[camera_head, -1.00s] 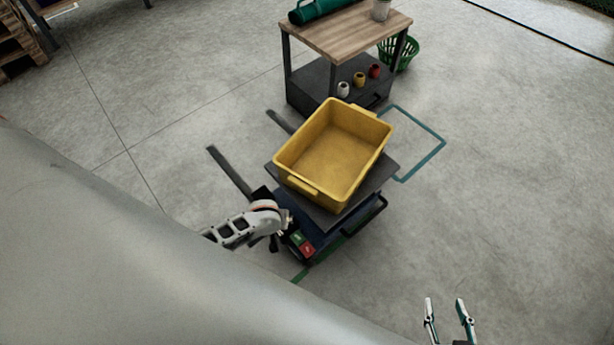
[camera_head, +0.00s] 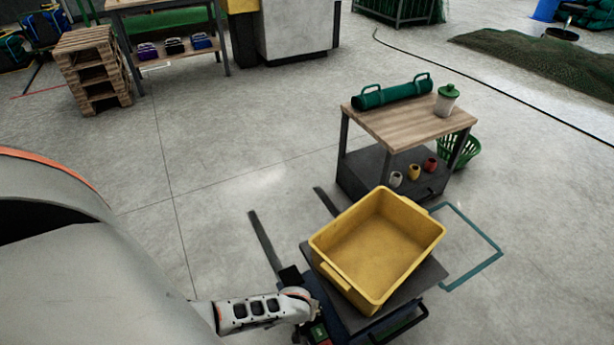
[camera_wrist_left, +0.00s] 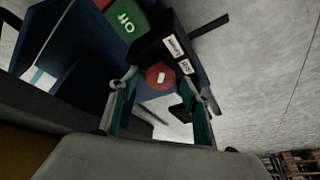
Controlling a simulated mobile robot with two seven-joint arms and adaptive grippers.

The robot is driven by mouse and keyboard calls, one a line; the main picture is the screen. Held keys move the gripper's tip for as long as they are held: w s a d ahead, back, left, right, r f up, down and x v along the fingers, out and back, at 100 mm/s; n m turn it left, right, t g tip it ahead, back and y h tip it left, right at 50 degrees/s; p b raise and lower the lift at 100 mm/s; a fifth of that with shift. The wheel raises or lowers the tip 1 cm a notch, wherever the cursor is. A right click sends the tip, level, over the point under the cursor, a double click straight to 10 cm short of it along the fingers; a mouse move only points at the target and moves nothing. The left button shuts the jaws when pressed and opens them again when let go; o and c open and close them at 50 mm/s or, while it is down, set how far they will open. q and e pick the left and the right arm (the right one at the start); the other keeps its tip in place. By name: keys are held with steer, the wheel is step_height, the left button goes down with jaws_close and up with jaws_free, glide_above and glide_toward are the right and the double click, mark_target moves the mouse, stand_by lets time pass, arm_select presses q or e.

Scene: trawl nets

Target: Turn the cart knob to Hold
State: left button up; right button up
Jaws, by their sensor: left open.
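The cart (camera_head: 432,275) stands at the lower middle of the head view, with a yellow bin (camera_head: 375,250) on its dark top. Its round red knob (camera_wrist_left: 158,77), with a pale mark, shows in the left wrist view beside a black block (camera_wrist_left: 165,48) with two white labels. The labels are small and turned; one seems to read Lower and the other Hold. My left gripper (camera_wrist_left: 164,84) is open, its fingers to either side of the knob in the picture; I see no contact. In the head view my left arm reaches the cart's near left end, where the knob is hidden. My right gripper is out of view.
Stacked pallets (camera_head: 92,70) stand far left.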

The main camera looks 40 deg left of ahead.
arm_select(q)
steer(key=c, duration=1.1)
